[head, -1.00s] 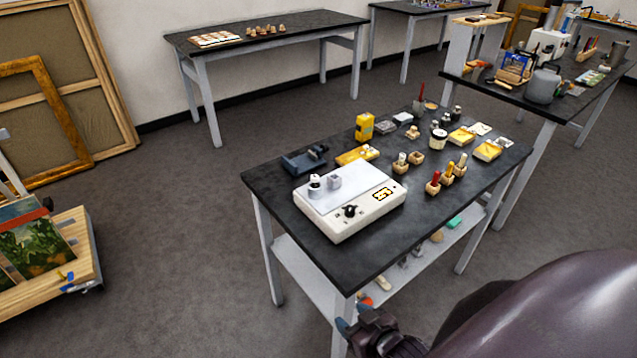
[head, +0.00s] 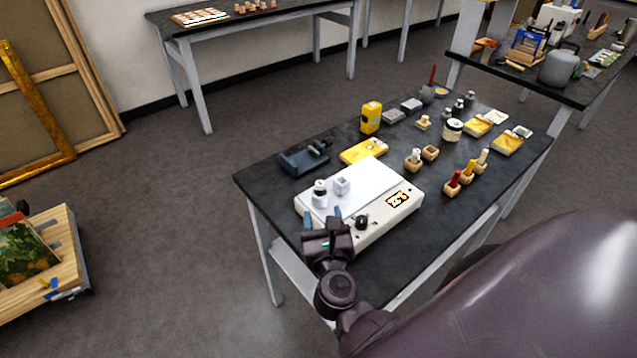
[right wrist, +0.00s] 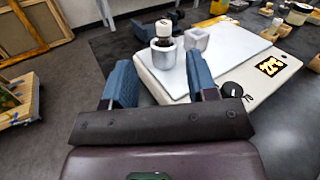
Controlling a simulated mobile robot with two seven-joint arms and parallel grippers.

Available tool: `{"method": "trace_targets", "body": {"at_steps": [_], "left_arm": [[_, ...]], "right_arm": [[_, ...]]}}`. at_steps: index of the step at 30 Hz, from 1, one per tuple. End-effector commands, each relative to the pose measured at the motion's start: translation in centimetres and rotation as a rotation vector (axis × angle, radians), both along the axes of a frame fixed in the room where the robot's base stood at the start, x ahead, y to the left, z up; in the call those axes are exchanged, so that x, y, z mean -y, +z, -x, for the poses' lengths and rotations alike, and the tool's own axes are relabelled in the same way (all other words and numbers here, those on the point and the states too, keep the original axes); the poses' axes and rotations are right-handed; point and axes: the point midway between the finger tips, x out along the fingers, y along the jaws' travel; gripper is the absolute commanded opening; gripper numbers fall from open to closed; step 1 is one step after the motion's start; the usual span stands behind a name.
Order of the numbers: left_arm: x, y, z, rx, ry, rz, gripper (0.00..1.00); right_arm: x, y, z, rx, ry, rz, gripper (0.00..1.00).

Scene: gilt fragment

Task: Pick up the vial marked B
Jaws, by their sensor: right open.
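A small vial (right wrist: 163,29) with a white cap and dark neck stands upright in a pale stone-like holder (right wrist: 168,62) on the white-topped device. The same vial (head: 320,187) shows at the device's left end in the head view. I cannot read a B on it. My right gripper (head: 323,216) is open and empty, at the device's near left edge, with its blue fingers pointing toward the vial. In the right wrist view the vial lies ahead, between the finger lines of the gripper (right wrist: 160,78). My left gripper is not in view.
A second pale holder (head: 342,186) stands just right of the vial. The device (head: 375,178) has a dark knob and lit display. Wooden holders (head: 413,165), a white-lidded jar (head: 452,131) and yellow trays (head: 507,145) stand farther right. A dark blue tool (head: 303,160) sits behind.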

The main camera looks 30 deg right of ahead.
Motion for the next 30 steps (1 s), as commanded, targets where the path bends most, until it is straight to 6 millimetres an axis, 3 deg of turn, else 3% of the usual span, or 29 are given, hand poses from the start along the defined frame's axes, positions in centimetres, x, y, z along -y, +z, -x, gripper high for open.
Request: {"method": "trace_targets", "body": {"at_steps": [6,15,23,30], "left_arm": [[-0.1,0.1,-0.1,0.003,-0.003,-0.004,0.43],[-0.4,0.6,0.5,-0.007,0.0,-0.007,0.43],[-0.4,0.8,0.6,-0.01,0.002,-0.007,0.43],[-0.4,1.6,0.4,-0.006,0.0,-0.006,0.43]], "right_arm": [[0.3,-0.3,-0.6,0.036,-0.031,-0.15,0.53],[2.2,-0.2,-4.0,0.037,-0.03,-0.155,0.53],[3.1,-0.2,-5.5,0.037,-0.031,-0.155,0.53],[4.8,0.2,-8.2,0.037,-0.03,-0.152,0.53]]}}
